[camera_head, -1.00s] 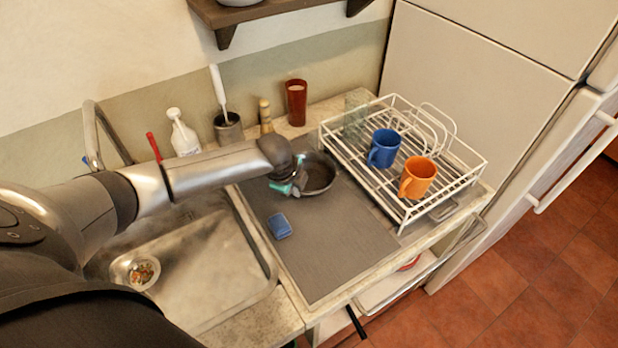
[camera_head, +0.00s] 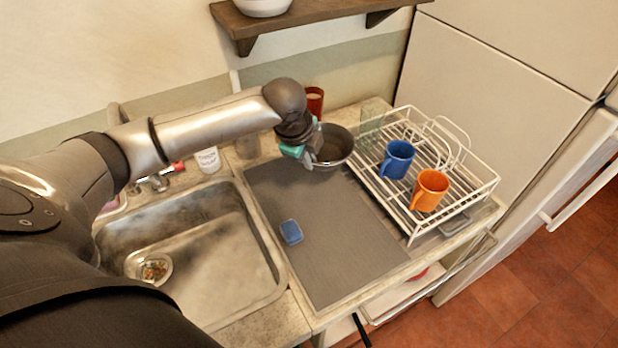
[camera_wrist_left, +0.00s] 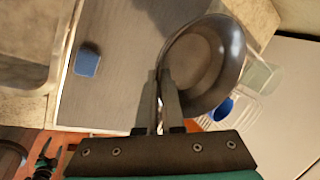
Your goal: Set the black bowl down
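The black bowl (camera_head: 337,143) is dark and shiny and hangs tilted above the back of the grey mat (camera_head: 335,240). My left gripper (camera_head: 311,160) is shut on the bowl's near-left rim. In the left wrist view, its two fingers (camera_wrist_left: 158,103) pinch the rim of the bowl (camera_wrist_left: 205,65), and the bowl is empty.
A blue sponge (camera_head: 291,232) lies on the mat's left part. A white dish rack (camera_head: 409,232) with a blue mug (camera_head: 397,160) and an orange mug (camera_head: 429,190) stands right. The sink (camera_head: 215,318) is left. A wall shelf (camera_head: 320,12) carrying a white bowl (camera_head: 263,5) is above. Most of the mat is clear.

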